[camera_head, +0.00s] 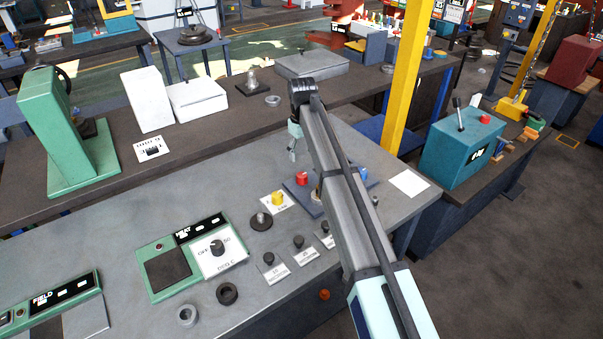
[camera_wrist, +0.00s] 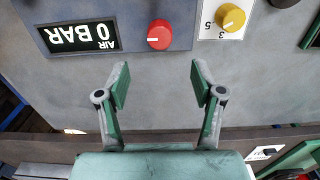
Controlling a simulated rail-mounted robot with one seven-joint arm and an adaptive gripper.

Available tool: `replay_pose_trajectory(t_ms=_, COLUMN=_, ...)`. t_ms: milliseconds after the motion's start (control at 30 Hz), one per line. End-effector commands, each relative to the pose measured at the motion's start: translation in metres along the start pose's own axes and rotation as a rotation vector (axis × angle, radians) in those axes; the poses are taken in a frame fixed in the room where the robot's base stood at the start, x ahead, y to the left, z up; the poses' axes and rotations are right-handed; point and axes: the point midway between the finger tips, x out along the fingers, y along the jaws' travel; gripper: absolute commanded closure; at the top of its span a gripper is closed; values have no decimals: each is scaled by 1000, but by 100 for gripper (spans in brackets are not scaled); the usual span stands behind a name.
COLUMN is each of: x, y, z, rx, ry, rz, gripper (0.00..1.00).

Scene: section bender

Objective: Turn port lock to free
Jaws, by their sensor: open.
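No label reading port lock is legible, so I cannot tell which control it is. A red knob (camera_wrist: 159,35) with a white pointer mark sits on a dark blue panel (camera_wrist: 183,12) beside an upside-down "AIR 0 BAR" display (camera_wrist: 82,36). In the head view the red knob (camera_head: 302,178) is just below my gripper (camera_head: 292,155). A yellow knob (camera_wrist: 232,18) on a white scale card is near it, also seen in the head view (camera_head: 278,198). My gripper (camera_wrist: 158,85) is open and empty, its fingers apart from the knobs. My arm hides part of the blue panel.
Several black knobs on labelled cards, one of them here (camera_head: 268,258), stand along the bench front. A heat unit (camera_head: 170,272) with a dial is left of them. A dark shelf (camera_head: 235,110) runs behind the bench. A yellow post (camera_head: 407,75) rises at the right.

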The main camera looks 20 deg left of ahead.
Motion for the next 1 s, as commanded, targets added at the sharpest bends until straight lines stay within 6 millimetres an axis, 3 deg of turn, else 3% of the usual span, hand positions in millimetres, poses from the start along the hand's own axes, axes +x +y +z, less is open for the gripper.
replay_pose_trajectory(t_ms=300, x=61, y=0, z=1, rx=1, ry=-2, rz=-1, gripper=33)
replay_pose_trajectory(t_ms=500, x=90, y=0, z=0, rx=1, ry=0, rz=0, gripper=33)
replay_pose_trajectory(t_ms=700, x=103, y=0, z=0, rx=1, ry=1, rz=0, gripper=33)
replay_pose_trajectory(t_ms=1000, x=106, y=0, z=0, rx=1, ry=1, rz=0, gripper=33)
